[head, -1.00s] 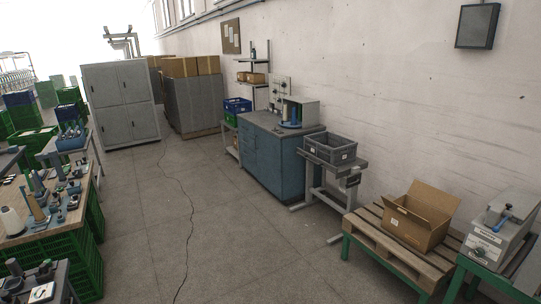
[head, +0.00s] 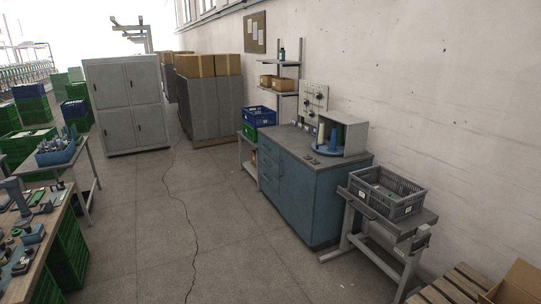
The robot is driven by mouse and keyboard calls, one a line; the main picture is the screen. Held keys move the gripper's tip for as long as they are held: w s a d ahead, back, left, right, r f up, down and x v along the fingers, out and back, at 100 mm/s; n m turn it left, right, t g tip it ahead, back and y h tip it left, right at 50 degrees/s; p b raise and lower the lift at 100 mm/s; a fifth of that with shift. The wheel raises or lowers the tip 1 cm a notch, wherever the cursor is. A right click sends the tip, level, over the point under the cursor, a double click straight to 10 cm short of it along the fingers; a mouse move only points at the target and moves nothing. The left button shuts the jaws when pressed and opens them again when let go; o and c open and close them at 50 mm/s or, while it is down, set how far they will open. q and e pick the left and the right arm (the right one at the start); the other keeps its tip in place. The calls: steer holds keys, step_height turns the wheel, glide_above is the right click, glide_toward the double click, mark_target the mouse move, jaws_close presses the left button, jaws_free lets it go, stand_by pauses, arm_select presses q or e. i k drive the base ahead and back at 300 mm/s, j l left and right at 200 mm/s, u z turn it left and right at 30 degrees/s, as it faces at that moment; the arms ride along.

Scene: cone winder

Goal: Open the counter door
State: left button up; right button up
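The blue counter (head: 325,205) stands against the right wall, with a dark grey top (head: 292,137). Its front has drawers and a door panel (head: 290,201); the front is seen at a slant and looks closed. On top are a grey open-fronted box (head: 352,136) with blue and pale cones on a blue round base, and an upright panel with dark knobs (head: 314,97). Neither of my grippers is in view.
A grey crate (head: 387,190) on a small stand is to the right of the counter. A pallet (head: 447,287) is at the lower right. Workbenches and green crates line the left. Grey cabinets (head: 127,105) stand ahead. The cracked floor (head: 205,225) between is clear.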

mark_target(298, 181)
steer(key=i, duration=2.4)
